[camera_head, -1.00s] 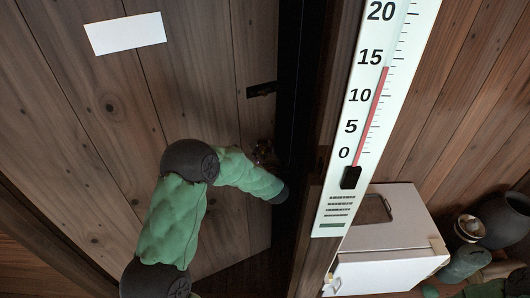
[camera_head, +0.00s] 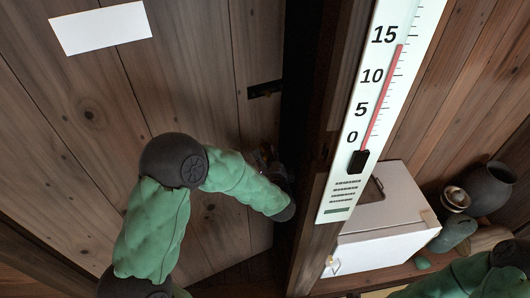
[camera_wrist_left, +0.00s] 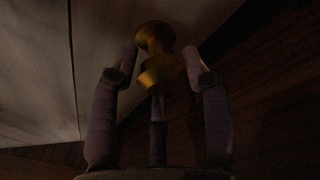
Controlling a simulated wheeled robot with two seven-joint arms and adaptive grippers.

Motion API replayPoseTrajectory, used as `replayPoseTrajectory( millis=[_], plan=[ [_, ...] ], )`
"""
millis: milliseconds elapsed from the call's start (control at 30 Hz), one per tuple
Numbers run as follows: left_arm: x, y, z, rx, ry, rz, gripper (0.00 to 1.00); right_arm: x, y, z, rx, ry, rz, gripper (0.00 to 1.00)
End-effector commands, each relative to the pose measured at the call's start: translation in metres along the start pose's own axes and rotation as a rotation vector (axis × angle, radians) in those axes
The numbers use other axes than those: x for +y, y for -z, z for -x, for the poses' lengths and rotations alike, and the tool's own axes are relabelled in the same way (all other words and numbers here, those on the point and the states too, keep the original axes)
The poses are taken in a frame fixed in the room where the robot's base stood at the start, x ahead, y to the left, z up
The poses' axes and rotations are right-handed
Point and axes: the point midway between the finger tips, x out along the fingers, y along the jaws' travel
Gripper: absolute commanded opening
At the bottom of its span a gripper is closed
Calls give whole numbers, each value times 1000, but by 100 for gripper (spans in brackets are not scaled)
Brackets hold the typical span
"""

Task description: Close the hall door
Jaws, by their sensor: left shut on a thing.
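The hall door (camera_head: 95,110) is the wooden plank panel filling the left of the head view, with a white paper on it. A dark gap shows between its edge and the door frame (camera_head: 335,130), so it looks ajar. A brass knob (camera_wrist_left: 157,68) shows between my fingers in the left wrist view. My left gripper (camera_head: 268,158) is at the door's edge, below a dark latch plate (camera_head: 264,89), mostly hidden behind my forearm. Its fingers (camera_wrist_left: 161,58) are shut on the knob. My right gripper is not in view; part of what looks like my right arm shows at bottom right.
A large thermometer (camera_head: 385,95) hangs on the frame side. Right of the frame, a white box-like cabinet (camera_head: 385,240), a dark pot (camera_head: 489,188) and smaller vessels stand against a plank wall. The frame's post stands close to my left wrist.

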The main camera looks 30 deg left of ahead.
Motion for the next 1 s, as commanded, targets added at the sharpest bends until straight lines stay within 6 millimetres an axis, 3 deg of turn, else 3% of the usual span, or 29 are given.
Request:
replayPoseTrajectory(
  millis=[33,167,200,233,267,733,1000],
  plan=[
    [-8,-6,-2,-14,14,7,0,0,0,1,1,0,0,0],
    [-9,-6,-2,-16,15,8,0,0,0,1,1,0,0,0],
    [-9,-6,-2,-16,15,8,56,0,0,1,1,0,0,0],
    [-9,-6,-2,-16,15,8,64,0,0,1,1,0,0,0],
    [-9,-6,-2,-15,14,8,66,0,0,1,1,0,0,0],
    [-4,-2,5,-6,6,4,66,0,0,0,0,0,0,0],
    [-5,-2,51,-4,9,3,66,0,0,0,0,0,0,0]
  ],
)
